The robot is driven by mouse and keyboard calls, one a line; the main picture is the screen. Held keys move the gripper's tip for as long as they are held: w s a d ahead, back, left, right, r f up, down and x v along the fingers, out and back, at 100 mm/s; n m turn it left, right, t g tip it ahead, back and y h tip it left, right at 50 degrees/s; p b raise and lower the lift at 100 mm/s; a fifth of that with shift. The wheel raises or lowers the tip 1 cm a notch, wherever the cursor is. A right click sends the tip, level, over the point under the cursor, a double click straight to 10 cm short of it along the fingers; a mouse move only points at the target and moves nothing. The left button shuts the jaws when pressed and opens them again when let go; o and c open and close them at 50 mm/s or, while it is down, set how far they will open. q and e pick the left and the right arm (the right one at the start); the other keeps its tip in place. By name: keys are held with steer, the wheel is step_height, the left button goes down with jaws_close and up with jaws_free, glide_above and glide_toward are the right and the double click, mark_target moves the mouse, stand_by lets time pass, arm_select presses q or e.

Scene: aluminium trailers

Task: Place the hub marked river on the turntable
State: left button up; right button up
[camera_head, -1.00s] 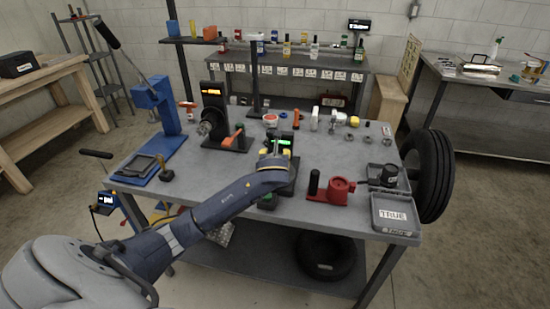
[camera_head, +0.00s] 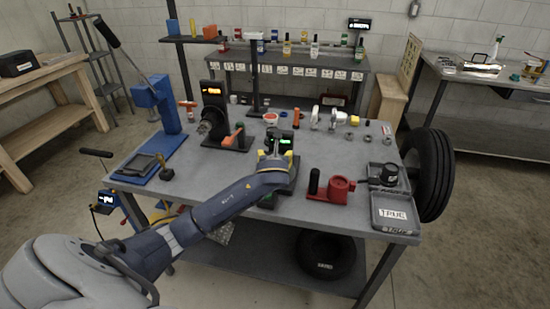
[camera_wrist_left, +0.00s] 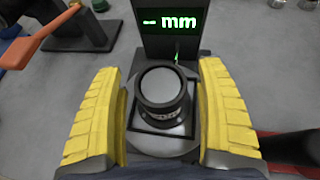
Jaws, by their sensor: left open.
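A black, stepped round hub (camera_wrist_left: 162,95) stands upright on a round grey disc (camera_wrist_left: 150,143), which looks like the turntable, in the left wrist view. The hub has a pale label on its front, too small to read. In the head view my left gripper (camera_head: 273,157) is at the gauge (camera_head: 286,143) near the table's middle and largely hides the hub. My right gripper is not in view.
Another black hub (camera_head: 388,171) sits in a grey tray at the right. A tray labelled TRUE (camera_head: 393,214) lies in front of it. A red fixture (camera_head: 336,188) stands right of the gripper. An orange-handled machine (camera_head: 231,138) and blue press (camera_head: 155,108) stand left.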

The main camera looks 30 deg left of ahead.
arm_select(q)
steer(key=shift+r, duration=0.15)
steer(key=v, duration=1.2)
